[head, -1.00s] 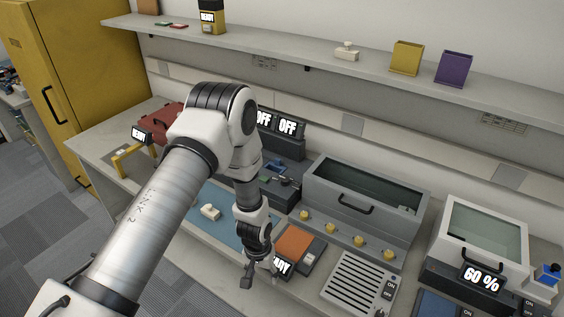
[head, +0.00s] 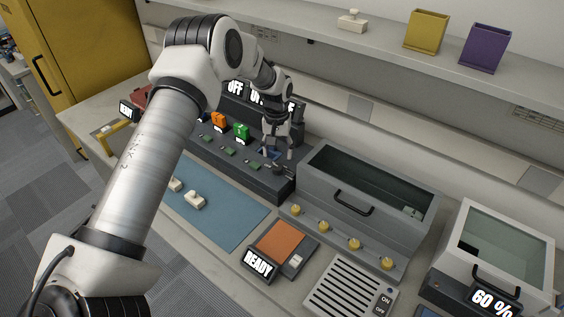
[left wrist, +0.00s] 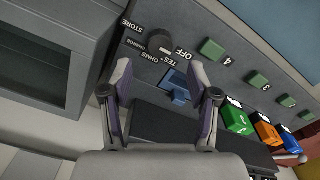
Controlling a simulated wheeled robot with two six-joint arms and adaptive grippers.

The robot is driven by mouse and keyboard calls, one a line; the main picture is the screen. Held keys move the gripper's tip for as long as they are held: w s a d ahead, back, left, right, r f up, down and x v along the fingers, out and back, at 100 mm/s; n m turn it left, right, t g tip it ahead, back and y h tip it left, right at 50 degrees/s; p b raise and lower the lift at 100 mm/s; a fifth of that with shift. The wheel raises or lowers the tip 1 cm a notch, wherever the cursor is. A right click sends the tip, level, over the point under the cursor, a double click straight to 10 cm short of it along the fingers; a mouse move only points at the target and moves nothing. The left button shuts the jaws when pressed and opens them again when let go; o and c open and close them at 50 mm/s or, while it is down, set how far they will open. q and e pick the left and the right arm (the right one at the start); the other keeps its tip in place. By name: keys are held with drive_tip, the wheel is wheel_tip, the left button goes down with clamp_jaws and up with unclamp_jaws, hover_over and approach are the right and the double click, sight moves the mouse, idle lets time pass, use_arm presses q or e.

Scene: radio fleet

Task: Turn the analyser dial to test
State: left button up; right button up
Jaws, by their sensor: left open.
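The analyser dial (left wrist: 166,43) is a dark round knob on the grey charger panel in the left wrist view. Labels STORE, CHARGE, OHMS, TEST and OFF are printed around it; I cannot tell which one it points to. My left gripper (left wrist: 160,70) is open, with its fingers apart below the dial in that view and not closed on it. A blue piece (left wrist: 177,86) shows between the fingers. In the head view my left gripper (head: 277,155) hangs over the right end of the dark analyser unit (head: 262,178), largely hiding the dial area. My right gripper is not in view.
Orange (head: 218,119) and green (head: 241,131) radios stand in the unit, left of my gripper. A lidded grey box (head: 362,200) stands close to its right. A blue mat (head: 222,215) and a READY box (head: 281,243) lie in front. The shelf (head: 385,45) runs above.

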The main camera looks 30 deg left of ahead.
sight(278, 167)
use_arm(q)
wheel_tip(278, 167, down, 6)
drive_tip(key=shift+f+p, duration=0.1)
drive_tip(key=shift+p, duration=0.7)
drive_tip(key=shift+s, duration=0.1)
clamp_jaws()
drive_tip(key=m+b, duration=0.3)
drive_tip(key=shift+f, duration=0.1)
drive_tip(key=m+b, duration=0.2)
drive_tip(key=m, duration=0.1)
drive_tip(key=shift+d+m, duration=0.1)
drive_tip(key=shift+m, duration=0.2)
drive_tip(key=shift+m+b, duration=0.55)
drive_tip(key=shift+m, duration=0.55)
